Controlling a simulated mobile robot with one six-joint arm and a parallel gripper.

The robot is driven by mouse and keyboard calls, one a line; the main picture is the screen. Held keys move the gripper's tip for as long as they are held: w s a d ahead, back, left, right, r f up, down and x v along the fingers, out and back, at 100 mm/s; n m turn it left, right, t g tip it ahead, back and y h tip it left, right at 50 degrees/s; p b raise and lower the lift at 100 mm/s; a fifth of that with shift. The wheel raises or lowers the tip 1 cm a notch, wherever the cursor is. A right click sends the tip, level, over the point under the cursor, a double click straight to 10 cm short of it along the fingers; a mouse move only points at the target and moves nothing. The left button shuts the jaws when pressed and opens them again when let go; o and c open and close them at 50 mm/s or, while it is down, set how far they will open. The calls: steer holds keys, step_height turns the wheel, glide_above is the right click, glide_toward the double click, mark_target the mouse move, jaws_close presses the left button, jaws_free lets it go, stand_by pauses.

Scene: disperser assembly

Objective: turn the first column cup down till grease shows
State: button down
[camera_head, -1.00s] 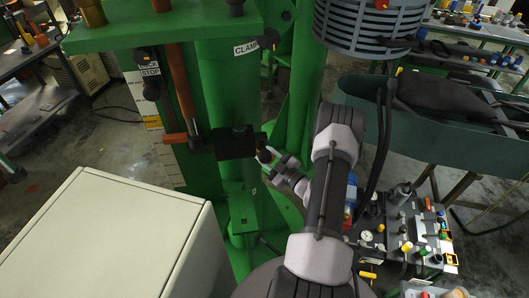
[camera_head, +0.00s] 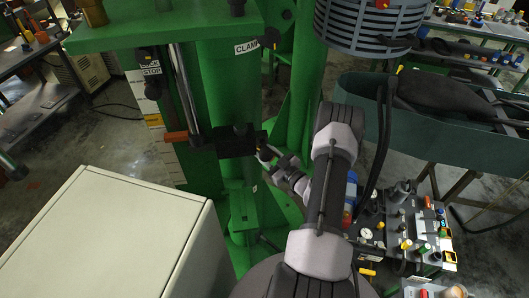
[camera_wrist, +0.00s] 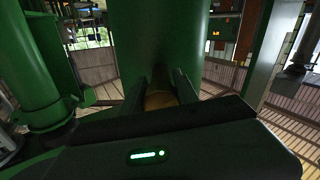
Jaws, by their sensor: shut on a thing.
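A brass-coloured cup (camera_wrist: 160,100) shows in the wrist view, low against the green column (camera_wrist: 158,40). My gripper (camera_wrist: 167,82) has one finger on each side of it and is shut on it. The cup's lower part is hidden behind the dark gripper body, and I cannot see any grease on it. In the head view my gripper (camera_head: 264,150) is beside the green column (camera_head: 228,90), below the CLAMP label. The cup cannot be made out there.
A pale cabinet (camera_head: 110,235) stands at the lower left. A control panel (camera_head: 410,235) with coloured knobs and a green tub (camera_head: 440,125) are on the right.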

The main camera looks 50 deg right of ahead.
steer(key=c, duration=0.9)
jaws_free()
steer(key=s, duration=0.5)
steer(key=s+a, duration=0.1)
steer(key=s, duration=1.1)
steer(key=shift+s+a+p, duration=0.15)
steer(key=shift+a+p, duration=0.2)
steer(key=shift+p, duration=0.05)
